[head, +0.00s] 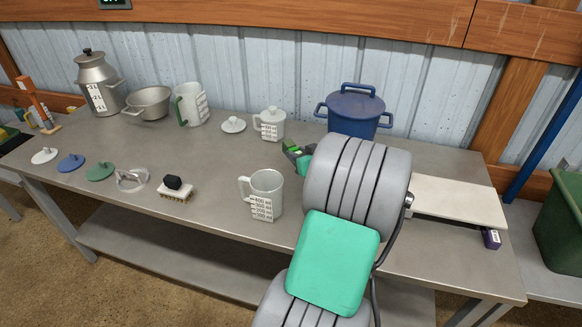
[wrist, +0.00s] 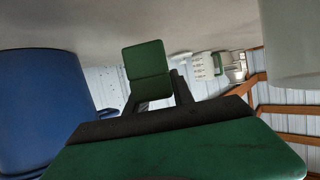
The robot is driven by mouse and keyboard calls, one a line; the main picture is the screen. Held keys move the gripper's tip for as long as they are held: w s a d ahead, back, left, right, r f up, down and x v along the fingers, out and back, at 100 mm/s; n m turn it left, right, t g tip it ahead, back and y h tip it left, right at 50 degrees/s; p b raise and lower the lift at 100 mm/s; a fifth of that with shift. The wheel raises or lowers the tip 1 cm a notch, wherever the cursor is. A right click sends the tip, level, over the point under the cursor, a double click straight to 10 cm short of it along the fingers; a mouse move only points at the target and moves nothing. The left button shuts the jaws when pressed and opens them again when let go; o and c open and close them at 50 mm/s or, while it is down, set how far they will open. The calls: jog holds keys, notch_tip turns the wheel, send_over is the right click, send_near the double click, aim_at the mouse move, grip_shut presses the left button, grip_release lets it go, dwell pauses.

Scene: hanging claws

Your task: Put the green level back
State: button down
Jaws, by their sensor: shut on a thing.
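The wrist view is turned over, with the grey tabletop along the top. I cannot tell whether the block touches the table. My grey and teal arm hides part of the table in the head view.
The blue pot (head: 355,112) stands close behind my gripper. A measuring jug (head: 265,195) stands at the front and a lidded white jug (head: 270,124) at the back. A white board (head: 455,200) lies to the right. Bare tabletop (head: 215,155) lies left of my gripper.

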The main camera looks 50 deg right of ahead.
aim_at(291, 175)
jog(key=shift+w+f, duration=0.85)
jog(key=shift+f, duration=0.15)
jog(key=shift+w+a+f+b, duration=0.1)
jog(key=shift+w+f+b, duration=0.1)
jog(key=shift+f, duration=0.9)
jog(key=shift+w+f+b, duration=0.15)
jog(key=shift+w+f, duration=0.05)
jog(key=shift+f, duration=0.85)
jog(key=c, duration=1.1)
grip_release()
jog(key=shift+r, duration=0.1)
jog(key=shift+s+r+p, duration=0.1)
jog(key=shift+r+p, duration=0.15)
jog(key=shift+p, duration=0.1)
jog(key=v, duration=1.1)
jog(key=shift+s+a, duration=0.1)
jog(key=shift+s, duration=0.3)
